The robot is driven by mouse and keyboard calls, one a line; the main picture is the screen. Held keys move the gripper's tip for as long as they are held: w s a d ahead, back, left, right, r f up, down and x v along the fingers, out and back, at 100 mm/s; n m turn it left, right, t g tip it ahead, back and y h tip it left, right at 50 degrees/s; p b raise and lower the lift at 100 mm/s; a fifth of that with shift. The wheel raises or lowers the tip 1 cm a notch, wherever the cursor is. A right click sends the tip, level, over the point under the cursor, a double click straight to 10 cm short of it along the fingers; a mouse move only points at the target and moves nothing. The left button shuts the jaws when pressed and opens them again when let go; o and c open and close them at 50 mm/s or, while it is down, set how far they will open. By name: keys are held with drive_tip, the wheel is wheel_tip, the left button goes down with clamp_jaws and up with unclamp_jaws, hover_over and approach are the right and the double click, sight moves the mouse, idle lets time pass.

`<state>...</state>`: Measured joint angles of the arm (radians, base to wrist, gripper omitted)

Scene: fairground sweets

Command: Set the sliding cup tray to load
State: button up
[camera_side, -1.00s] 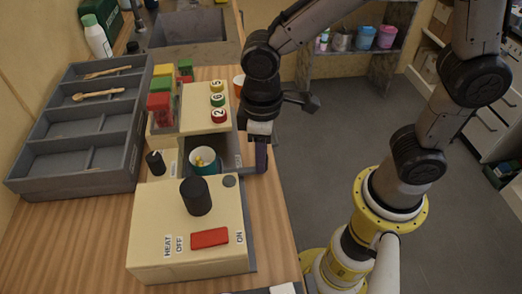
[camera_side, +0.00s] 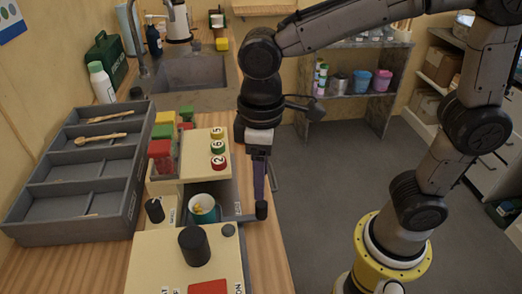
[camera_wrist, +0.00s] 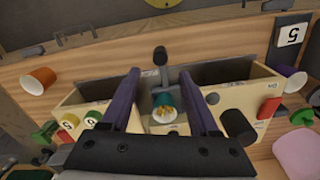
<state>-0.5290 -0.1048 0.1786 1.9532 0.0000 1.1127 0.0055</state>
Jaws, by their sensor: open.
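The sliding cup tray is a dark grey slide (camera_side: 228,193) between two cream blocks, and a teal cup (camera_side: 204,208) with yellow bits in it stands there. An arm with a black knob (camera_side: 262,210) sticks out at its right. In the wrist view the knob (camera_wrist: 160,54) lies ahead, between the lines of my fingers, and the teal cup (camera_wrist: 164,104) shows between them. My gripper (camera_side: 260,182) has purple fingers pointing down, just above and behind the knob. In the wrist view my gripper (camera_wrist: 163,75) is open and empty. The small labels beside the slide are too small to read.
A cream heater box (camera_side: 160,262) with a black cylinder and red switch is in front. A cream block with numbered buttons (camera_side: 218,147) stands behind the slide. A grey divided tray (camera_side: 75,170) is at left.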

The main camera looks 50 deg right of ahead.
wheel_tip(320, 180, up, 6)
drive_tip(key=shift+f, duration=0.1)
idle(0.4)
drive_tip(key=s+d+r+m+t, duration=0.3)
drive_tip(key=s+d+m, duration=0.1)
drive_tip(key=d, duration=0.6)
drive_tip(key=s+d+f+m+t, duration=0.2)
drive_tip(key=s+d+f, duration=0.3)
drive_tip(key=f, duration=0.1)
drive_tip(key=shift+t, duration=0.3)
drive_tip(key=shift+s, duration=0.1)
